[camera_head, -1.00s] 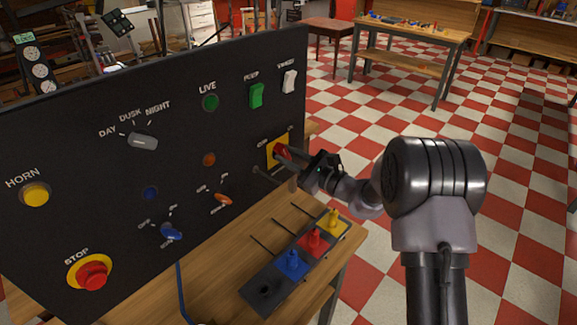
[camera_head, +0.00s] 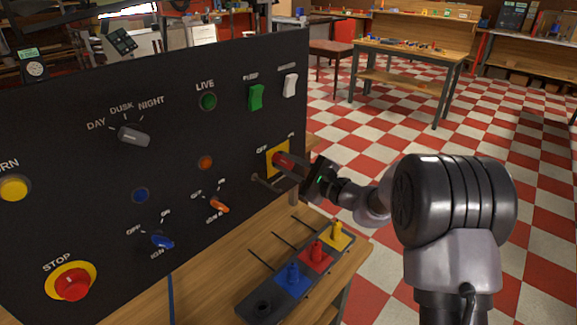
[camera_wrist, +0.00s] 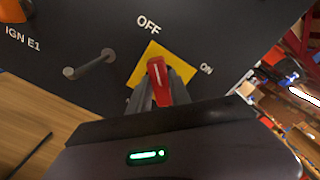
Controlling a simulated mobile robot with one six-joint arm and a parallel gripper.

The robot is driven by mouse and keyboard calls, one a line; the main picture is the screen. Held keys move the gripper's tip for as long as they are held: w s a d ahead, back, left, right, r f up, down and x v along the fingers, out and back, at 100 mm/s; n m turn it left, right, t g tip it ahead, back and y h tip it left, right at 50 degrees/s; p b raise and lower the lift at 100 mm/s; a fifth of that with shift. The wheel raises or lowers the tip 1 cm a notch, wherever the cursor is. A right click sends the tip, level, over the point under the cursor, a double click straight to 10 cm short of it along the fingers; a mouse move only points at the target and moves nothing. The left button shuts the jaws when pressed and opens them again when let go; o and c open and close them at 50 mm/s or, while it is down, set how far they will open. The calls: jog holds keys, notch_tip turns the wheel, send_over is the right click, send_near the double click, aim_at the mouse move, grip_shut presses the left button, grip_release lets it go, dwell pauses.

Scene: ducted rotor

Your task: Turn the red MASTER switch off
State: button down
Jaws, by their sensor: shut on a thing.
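The red MASTER switch handle (camera_head: 283,160) sits on a yellow plate (camera_head: 271,166) at the right end of the black panel. My gripper (camera_head: 297,167) reaches it from the right and is shut on the handle. In the wrist view the red handle (camera_wrist: 157,72) stands between the two grey fingers of my gripper (camera_wrist: 161,88). OFF is printed at the plate's upper left and ON at its right. The handle's base is partly hidden by the handle and fingers, so I cannot tell its exact setting.
A tray (camera_head: 262,306) with blue, red and yellow pieces stands on the bench below. A red STOP button (camera_head: 73,284) is at lower left. Checkered floor lies open at right.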

jog(key=c, duration=1.2)
grip_release()
jog(key=p+v, duration=0.3)
jog(key=v, duration=1.4)
jog(key=shift+s+d, duration=0.2)
